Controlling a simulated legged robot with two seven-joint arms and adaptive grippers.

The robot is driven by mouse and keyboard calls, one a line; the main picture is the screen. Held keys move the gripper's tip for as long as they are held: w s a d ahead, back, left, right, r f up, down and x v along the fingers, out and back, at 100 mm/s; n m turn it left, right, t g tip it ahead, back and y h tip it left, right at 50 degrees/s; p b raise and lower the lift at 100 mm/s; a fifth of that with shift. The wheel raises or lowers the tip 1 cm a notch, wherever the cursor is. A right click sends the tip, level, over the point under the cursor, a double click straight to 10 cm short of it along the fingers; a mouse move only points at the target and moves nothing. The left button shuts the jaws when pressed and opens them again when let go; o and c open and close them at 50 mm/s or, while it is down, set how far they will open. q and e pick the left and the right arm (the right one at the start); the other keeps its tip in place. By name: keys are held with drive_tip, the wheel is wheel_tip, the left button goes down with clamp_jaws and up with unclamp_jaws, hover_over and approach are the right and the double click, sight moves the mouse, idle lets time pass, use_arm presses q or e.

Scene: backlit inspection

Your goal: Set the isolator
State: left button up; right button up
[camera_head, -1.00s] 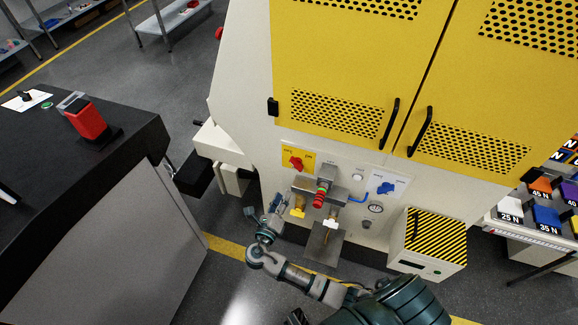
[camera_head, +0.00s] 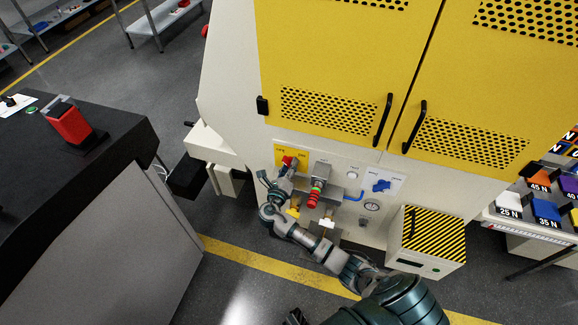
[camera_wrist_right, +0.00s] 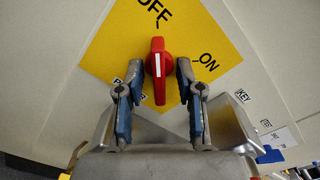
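The isolator is a red handle (camera_wrist_right: 158,70) with a white stripe on a yellow plate (camera_wrist_right: 105,50) marked OFF and ON. In the right wrist view the handle stands upright, in line with the OFF mark; ON is to its right. In the head view the yellow plate (camera_head: 278,149) is on the machine's front, with the red handle partly hidden by my gripper. My right gripper (camera_wrist_right: 158,82) is open, its blue-padded fingers on either side of the handle with gaps visible. The right gripper is also at the plate in the head view (camera_head: 286,168).
A blue handle (camera_head: 381,186) is farther right. A striped box (camera_head: 432,235) stands at lower right. A dark bench (camera_head: 70,200) fills the left, with open floor between.

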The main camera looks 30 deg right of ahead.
drive_tip(key=shift+c, duration=0.7)
drive_tip(key=c, duration=0.4)
drive_tip(key=shift+a, duration=0.25)
clamp_jaws()
drive_tip(key=shift+a, duration=0.2)
